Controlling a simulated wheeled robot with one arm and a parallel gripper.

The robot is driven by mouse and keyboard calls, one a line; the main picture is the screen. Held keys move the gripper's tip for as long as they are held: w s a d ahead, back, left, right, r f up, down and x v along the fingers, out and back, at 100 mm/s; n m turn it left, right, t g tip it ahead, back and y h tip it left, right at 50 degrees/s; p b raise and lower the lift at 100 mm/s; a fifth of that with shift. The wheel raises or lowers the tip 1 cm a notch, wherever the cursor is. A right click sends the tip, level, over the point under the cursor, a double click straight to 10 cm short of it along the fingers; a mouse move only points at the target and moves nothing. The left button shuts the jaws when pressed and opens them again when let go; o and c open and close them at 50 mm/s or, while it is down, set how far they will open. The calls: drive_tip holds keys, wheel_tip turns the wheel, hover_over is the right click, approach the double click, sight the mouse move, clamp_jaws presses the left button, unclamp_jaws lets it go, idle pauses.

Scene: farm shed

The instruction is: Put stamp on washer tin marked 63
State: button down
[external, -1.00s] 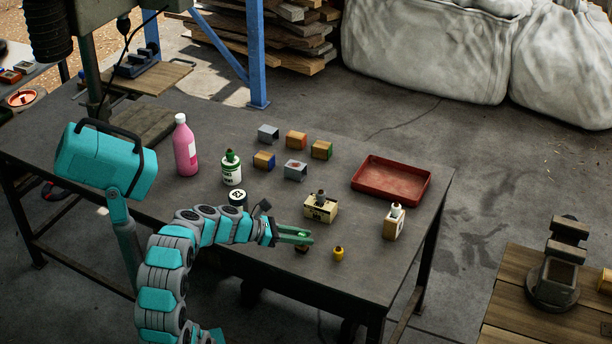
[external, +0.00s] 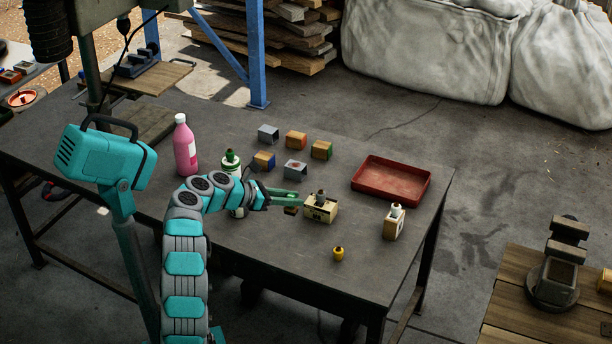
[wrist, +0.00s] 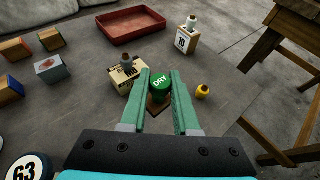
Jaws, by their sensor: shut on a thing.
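The stamp has a green round top lettered "DRY" (wrist: 160,83) and a brown wooden base; it is between my gripper's fingers in the wrist view. My gripper (external: 303,199) is shut on it, and the brown base (external: 291,210) shows below the fingers in the external view. The washer tin marked 63 (wrist: 27,170) is a round tin with a white-on-black label, cut off at the lower left of the wrist view. In the external view only a sliver of it (external: 237,212) shows under my arm. The stamp is apart from the tin, to its right.
A beige box with a grey knob (external: 320,212) stands close to my fingertips. A white-fronted block marked 10 (external: 393,224), a yellow piece (external: 338,254) and a red tray (external: 362,188) are farther right. Bottles (external: 185,148) and several small boxes (external: 295,168) stand behind.

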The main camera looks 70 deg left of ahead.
drive_tip(key=s+a+r+n+g+y+p, duration=0.1)
drive_tip(key=s+a+r+n+g+y, duration=0.1)
drive_tip(key=s+a+n+y, duration=0.35)
drive_tip(key=s+a+r+n+g+y, duration=0.25)
drive_tip(key=s+a, duration=0.35)
drive_tip(key=a, duration=0.5)
drive_tip(key=shift+t, duration=0.25)
drive_tip(key=shift+d+f+b, duration=0.1)
drive_tip(key=shift+f+b, duration=0.75)
drive_tip(key=shift+f, duration=3.1)
drive_tip(key=shift+f, duration=0.1)
drive_tip(key=shift+f, duration=0.15)
drive_tip(key=c, duration=0.7)
unclamp_jaws()
drive_tip(key=shift+o, duration=0.2)
